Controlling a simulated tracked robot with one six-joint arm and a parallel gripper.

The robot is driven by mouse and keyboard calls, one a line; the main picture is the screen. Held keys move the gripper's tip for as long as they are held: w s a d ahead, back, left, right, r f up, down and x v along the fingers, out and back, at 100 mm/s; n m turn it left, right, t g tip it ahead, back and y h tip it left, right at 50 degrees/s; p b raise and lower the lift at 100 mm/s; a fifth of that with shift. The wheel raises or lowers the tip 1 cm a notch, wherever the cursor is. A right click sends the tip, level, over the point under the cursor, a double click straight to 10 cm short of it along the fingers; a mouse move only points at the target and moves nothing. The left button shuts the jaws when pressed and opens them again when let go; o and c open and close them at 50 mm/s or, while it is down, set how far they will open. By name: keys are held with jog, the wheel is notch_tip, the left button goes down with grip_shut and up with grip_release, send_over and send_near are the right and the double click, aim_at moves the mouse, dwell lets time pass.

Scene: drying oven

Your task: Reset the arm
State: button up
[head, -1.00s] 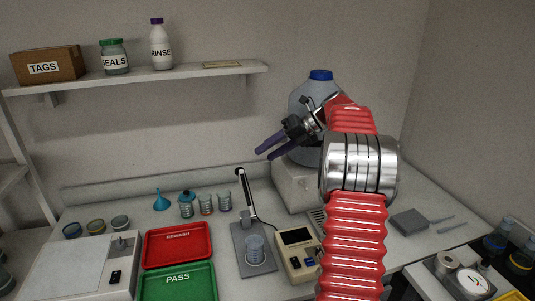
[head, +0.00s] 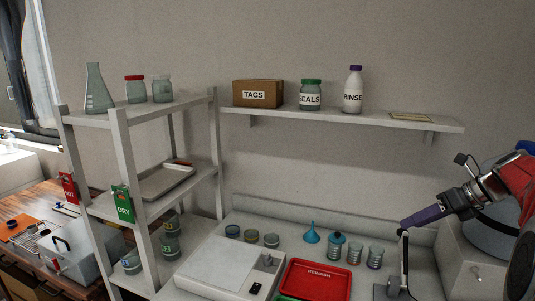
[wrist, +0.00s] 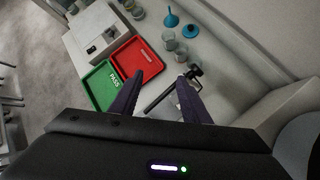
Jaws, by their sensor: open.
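My gripper (head: 424,217) is at the right of the head view, raised above the bench with its purple fingers pointing left. In the wrist view its two fingers (wrist: 158,92) are spread apart with nothing between them. The arm is red with metal bands and leaves the head view at the right edge. A black stand with an upright post (wrist: 172,90) lies beyond the fingertips in the wrist view.
The bench holds a red tray (head: 317,281), a green PASS tray (wrist: 104,84), a blue funnel (head: 311,233), several small jars and a white box-like device (head: 224,268). A wall shelf (head: 350,121) and a grey rack (head: 140,116) stand behind and left.

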jog(key=s+a+n+g+h, duration=0.1)
jog(key=s+a+n+h, duration=0.1)
jog(key=s+a+n, duration=0.6)
jog(key=s+a+n+g+h, duration=0.1)
jog(key=s+a+n, duration=0.4)
jog(key=a, duration=0.4)
jog(key=s+a+f+n+t+h, duration=0.1)
jog(key=s+a+f+n, duration=0.2)
jog(key=s+n, duration=0.5)
jog(key=s+a+f+n+h, duration=0.2)
jog(key=s+a+f+n, duration=0.1)
jog(key=s+n, duration=0.5)
jog(key=a+n, duration=0.1)
jog(key=n, duration=0.1)
jog(key=shift+a+f+n+t, duration=0.15)
jog(key=shift+n+t, duration=0.25)
jog(key=shift+c, duration=0.3)
